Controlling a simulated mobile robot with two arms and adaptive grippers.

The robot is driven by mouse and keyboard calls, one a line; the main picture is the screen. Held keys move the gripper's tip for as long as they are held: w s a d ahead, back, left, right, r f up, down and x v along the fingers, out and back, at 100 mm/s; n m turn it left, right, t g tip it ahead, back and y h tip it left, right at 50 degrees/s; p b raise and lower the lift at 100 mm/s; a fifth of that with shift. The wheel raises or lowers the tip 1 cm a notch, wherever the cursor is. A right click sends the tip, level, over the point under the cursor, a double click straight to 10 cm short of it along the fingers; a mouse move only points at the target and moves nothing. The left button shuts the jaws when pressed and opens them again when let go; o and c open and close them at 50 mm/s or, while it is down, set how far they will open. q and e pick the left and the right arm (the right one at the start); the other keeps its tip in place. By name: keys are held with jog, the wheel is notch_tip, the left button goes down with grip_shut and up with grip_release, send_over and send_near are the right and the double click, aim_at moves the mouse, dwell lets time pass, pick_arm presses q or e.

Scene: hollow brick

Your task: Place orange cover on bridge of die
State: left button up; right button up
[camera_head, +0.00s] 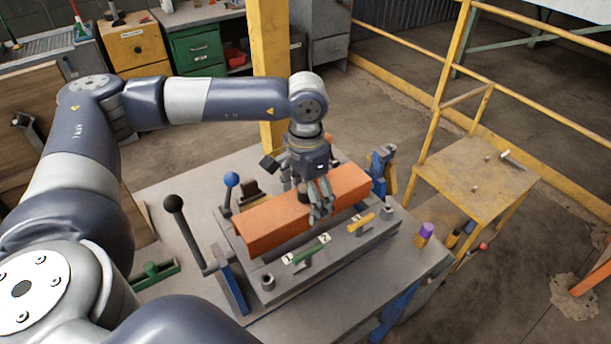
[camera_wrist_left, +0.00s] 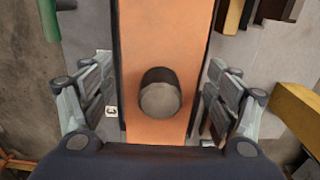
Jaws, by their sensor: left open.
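The orange cover (camera_head: 268,227) is a long orange block-like piece lying lengthwise along the grey die (camera_head: 325,262) on the table. Whether it rests fully on the bridge is hidden beneath it. In the left wrist view the cover (camera_wrist_left: 165,40) runs up the middle, with a dark round knob (camera_wrist_left: 160,98) on top. My left gripper (camera_head: 318,205) points down over the middle of the cover. Its fingers are open, one on each side of the cover and knob, and contact cannot be told. My right gripper is not in view.
A black-knobbed lever (camera_head: 183,222) and a blue-knobbed lever (camera_head: 230,182) stand left of the die. A blue clamp (camera_head: 383,168) stands at its far right end. A purple-topped piece (camera_head: 426,232) sits at the table's right edge. A yellow post (camera_head: 268,60) rises behind.

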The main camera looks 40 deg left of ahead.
pick_arm(q)
notch_tip(320, 180, up, 10)
jog(key=b, duration=0.3)
jog(key=shift+f, duration=0.15)
jog(key=shift+r, duration=0.6)
